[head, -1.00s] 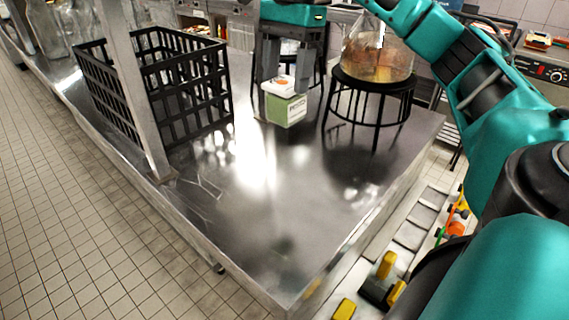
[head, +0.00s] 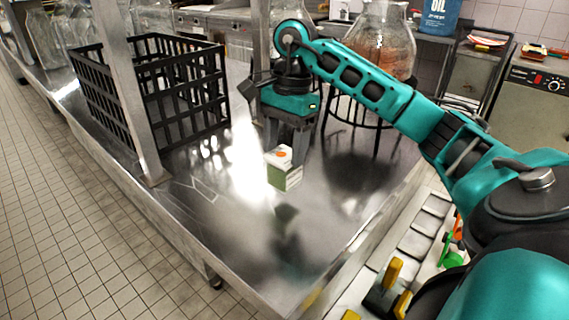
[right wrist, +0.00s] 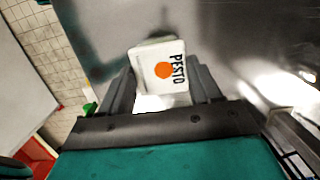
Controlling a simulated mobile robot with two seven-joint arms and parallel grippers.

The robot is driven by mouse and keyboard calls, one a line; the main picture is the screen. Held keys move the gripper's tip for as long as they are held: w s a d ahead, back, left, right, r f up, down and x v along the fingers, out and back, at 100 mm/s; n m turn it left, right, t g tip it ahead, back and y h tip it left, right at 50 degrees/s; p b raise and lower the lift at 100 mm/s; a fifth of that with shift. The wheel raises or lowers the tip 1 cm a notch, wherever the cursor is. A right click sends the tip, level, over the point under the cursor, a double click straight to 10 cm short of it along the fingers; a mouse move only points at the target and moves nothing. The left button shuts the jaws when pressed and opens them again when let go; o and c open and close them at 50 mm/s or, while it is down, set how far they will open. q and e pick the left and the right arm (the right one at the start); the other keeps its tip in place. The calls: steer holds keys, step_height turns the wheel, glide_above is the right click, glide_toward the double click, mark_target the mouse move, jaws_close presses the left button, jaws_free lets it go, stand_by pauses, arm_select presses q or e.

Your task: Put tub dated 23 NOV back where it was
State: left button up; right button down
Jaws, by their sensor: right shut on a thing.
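The tub (head: 283,170) is small, with a white lid, an orange dot and a green label. My right gripper (head: 285,148) is shut on it and holds it above the steel counter (head: 215,235). In the right wrist view the lid of the tub (right wrist: 161,72) reads PESTO beside the orange dot, between the two fingers of the right gripper (right wrist: 160,92). No date can be read on it in these frames. My left gripper is not in view.
A black crate (head: 190,97) stands on the counter at the left, behind a steel post (head: 121,90). A glass jar (head: 382,42) sits on a black round stand (head: 345,107) behind my right arm. The front of the counter is clear.

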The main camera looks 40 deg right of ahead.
mark_target(285, 154)
steer(key=shift+f, duration=1.75)
steer(key=shift+f, duration=0.15)
steer(key=shift+c, duration=1)
jaws_free()
